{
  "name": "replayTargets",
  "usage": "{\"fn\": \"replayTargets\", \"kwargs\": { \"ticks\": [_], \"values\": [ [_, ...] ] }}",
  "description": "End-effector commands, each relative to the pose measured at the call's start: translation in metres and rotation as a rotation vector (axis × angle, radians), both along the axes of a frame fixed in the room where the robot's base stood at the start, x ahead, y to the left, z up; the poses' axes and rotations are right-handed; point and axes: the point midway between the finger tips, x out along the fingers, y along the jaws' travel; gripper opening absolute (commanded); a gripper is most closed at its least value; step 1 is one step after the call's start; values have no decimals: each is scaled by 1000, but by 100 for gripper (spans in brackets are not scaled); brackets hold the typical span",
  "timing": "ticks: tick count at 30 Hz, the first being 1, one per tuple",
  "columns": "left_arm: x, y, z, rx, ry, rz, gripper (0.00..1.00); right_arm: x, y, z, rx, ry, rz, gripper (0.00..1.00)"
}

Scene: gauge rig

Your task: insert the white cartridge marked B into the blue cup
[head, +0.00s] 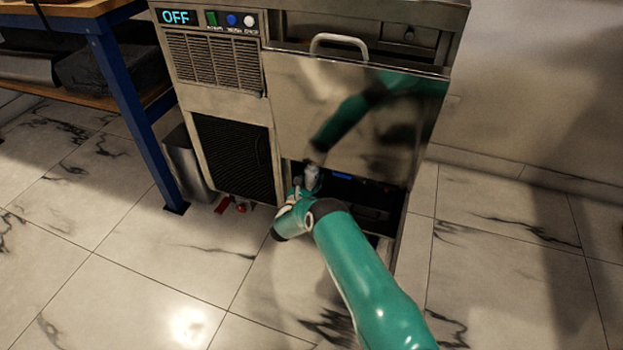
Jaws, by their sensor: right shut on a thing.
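My right arm reaches from the lower right into the dark opening below the machine's shiny front panel. My right gripper (312,176) is at the left part of this opening, small and partly hidden behind my own wrist. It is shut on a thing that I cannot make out. I cannot identify the white cartridge or read a B mark. Small blue patches (342,175) show in the opening to the right of the gripper; I cannot tell whether one is the blue cup. My left gripper is not in view.
The shiny panel (290,90) with its handle (338,42) hangs just above my gripper and mirrors my arm. A display (178,17) reads OFF. Red parts (240,207) lie by the machine's foot. A grey bin (187,165) and blue-legged bench (128,95) stand left.

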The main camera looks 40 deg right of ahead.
Motion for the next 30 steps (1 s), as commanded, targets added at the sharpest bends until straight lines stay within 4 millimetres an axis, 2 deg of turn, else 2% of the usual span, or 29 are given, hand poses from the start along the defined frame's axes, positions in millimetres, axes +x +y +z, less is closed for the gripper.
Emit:
{"fn": "replayTargets", "kwargs": {
  "ticks": [20,30],
  "values": [
    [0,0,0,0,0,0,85,0,0,0,-1,0,0,2],
    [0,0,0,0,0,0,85,1,0,-6,-1,0,0,2]
  ]
}}
